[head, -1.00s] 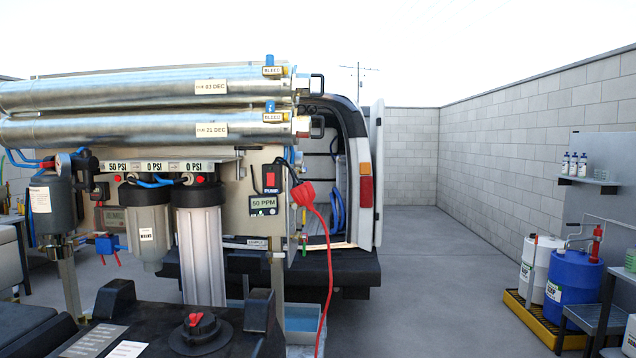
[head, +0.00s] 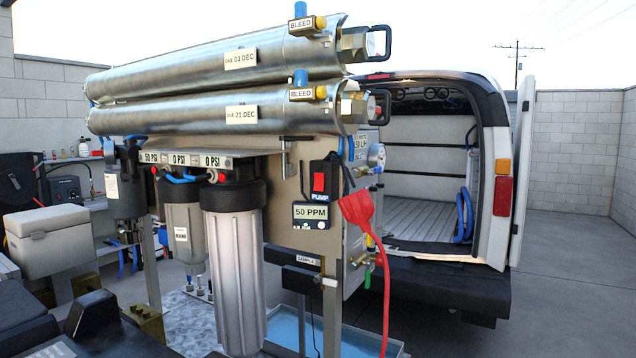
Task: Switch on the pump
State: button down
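Two silver membrane tubes (head: 215,78) lie one above the other over the panel, each with a blue-and-yellow BLEED valve. A red plug-like piece (head: 357,208) with a red cord hangs right of the display. My gripper is not in view.
Filter housings (head: 234,265) hang below the gauges, left of the switch. A blue tray (head: 290,330) lies on the ground under the skid. A van (head: 450,285) with its rear open stands behind. Concrete floor at the right is clear.

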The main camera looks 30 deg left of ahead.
aim_at(319, 178)
jog(key=u, duration=0.25)
jog(key=i, duration=0.9)
jog(key=u, duration=0.3)
jog(key=k, duration=0.95)
jog(key=u, duration=0.2)
jog(key=i, duration=0.95)
jog(key=z, duration=0.05)
